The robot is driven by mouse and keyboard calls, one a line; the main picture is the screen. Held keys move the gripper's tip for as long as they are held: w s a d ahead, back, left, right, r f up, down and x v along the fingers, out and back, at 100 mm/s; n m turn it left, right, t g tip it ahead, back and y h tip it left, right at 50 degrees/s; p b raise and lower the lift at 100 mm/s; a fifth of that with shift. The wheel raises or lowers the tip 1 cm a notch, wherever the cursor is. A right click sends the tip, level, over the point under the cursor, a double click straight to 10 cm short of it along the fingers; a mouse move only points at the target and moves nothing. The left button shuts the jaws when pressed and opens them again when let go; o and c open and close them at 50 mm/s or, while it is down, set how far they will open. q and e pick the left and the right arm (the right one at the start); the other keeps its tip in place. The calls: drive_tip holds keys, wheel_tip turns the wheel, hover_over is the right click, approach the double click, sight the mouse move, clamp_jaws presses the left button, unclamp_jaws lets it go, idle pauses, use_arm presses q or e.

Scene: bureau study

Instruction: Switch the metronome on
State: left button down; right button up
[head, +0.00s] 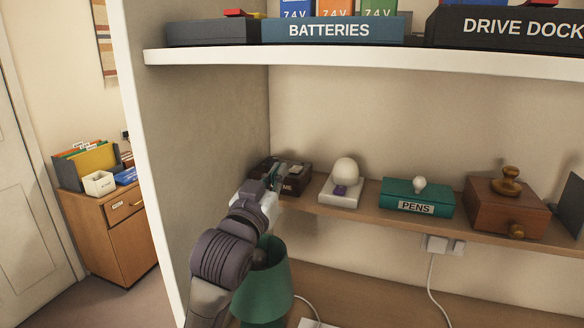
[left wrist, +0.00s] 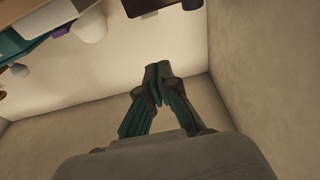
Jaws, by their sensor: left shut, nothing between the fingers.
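A small dark brown box (head: 300,182) stands at the left end of the middle shelf. A partly covered label is on its front, and small pale parts are on top. It may be the metronome, but I cannot read the whole label. My left gripper (head: 274,178) is in front of the box and hides part of it. I cannot tell whether they touch. In the left wrist view the left gripper's fingers (left wrist: 156,84) are together and empty, and a dark box (left wrist: 140,7) is at the top edge. My right gripper is not in view.
Right along the shelf are a white stand with a round knob (head: 345,170), a green PENS box (head: 400,194) and a wooden box (head: 490,208). The upper shelf (head: 350,62) overhangs; a side panel (head: 200,130) is at left.

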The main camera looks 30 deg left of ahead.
sight(292, 177)
use_arm(q)
drive_tip(key=p+x, duration=0.1)
drive_tip(key=x, duration=0.3)
drive_tip(key=p+x, duration=0.2)
drive_tip(key=x, duration=0.2)
drive_tip(key=shift+w+r, duration=0.3)
drive_tip(key=shift+w, duration=0.05)
wheel_tip(292, 177, down, 3)
drive_tip(key=shift+r+p, duration=0.1)
drive_tip(key=shift+p, duration=0.2)
drive_tip(key=shift+s+f, duration=0.3)
drive_tip(key=shift+f, duration=0.4)
drive_tip(key=shift+w+f, duration=0.1)
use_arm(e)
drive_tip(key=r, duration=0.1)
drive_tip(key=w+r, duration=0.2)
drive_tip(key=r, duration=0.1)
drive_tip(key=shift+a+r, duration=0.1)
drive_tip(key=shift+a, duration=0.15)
